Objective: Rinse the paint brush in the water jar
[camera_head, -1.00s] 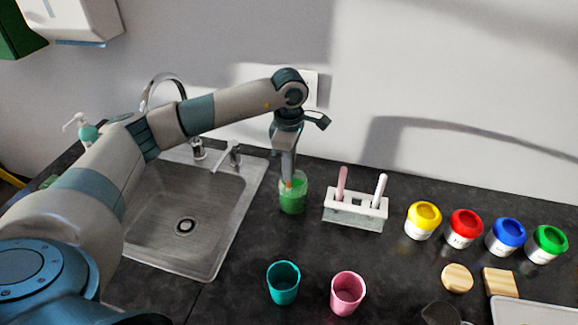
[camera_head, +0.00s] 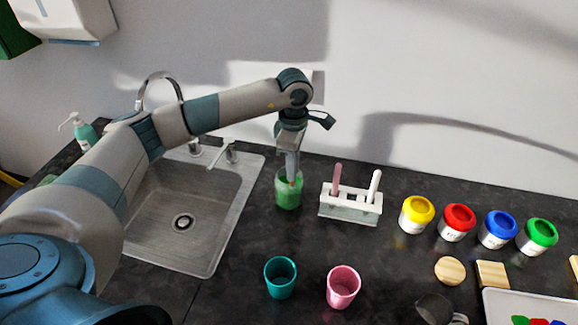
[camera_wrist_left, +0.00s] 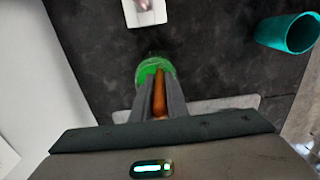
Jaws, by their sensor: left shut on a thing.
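The water jar (camera_head: 288,199) is a clear jar with green liquid, standing on the dark counter right of the sink. It also shows in the left wrist view (camera_wrist_left: 153,66). My left gripper (camera_head: 291,174) points down at the jar's mouth. It is shut on the paint brush, whose orange-brown handle (camera_wrist_left: 160,92) shows between the fingers in the left wrist view. The brush's lower end is over or in the jar; its tip is hidden, so I cannot tell how deep it is. My right gripper is not in view.
A teal cup (camera_head: 280,278) and a pink cup (camera_head: 343,287) stand in front. The sink (camera_head: 170,235) is left. Several paint pots (camera_head: 457,223) stand at right.

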